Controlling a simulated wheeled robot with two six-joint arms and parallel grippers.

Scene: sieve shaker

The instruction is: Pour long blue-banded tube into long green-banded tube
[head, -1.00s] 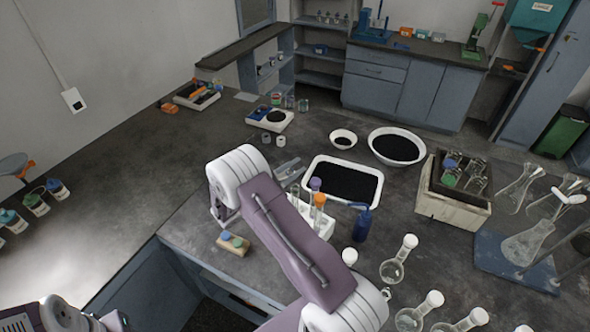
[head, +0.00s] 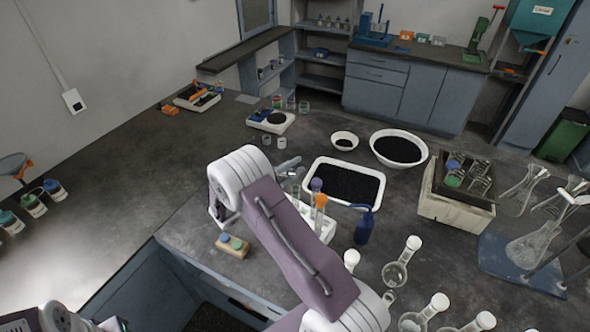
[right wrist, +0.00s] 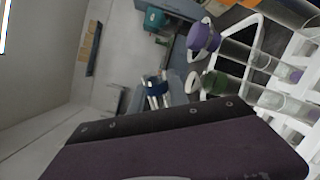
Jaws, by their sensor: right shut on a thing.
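My right gripper (head: 288,166) is at the far end of the purple and white arm, just behind the white tube rack (head: 318,231), partly hidden by the arm. It is shut on a thin glass tube (head: 296,189); its band colour is not clear. A purple-stoppered tube (head: 316,185) and an orange-stoppered tube (head: 321,201) stand in the rack. The right wrist view shows the purple stopper (right wrist: 203,38), a tube with a dull green part (right wrist: 213,82) and another clear tube (right wrist: 290,12). Which are the long blue-banded and green-banded tubes I cannot tell. My left gripper's fingertips do not show.
A white tray of dark grains (head: 378,188) lies behind the rack, with a blue wash bottle (head: 364,227) at its front. Round flasks (head: 396,272) stand at front right. A small block with coloured pieces (head: 232,252) lies left of the arm. Left bench is mostly clear.

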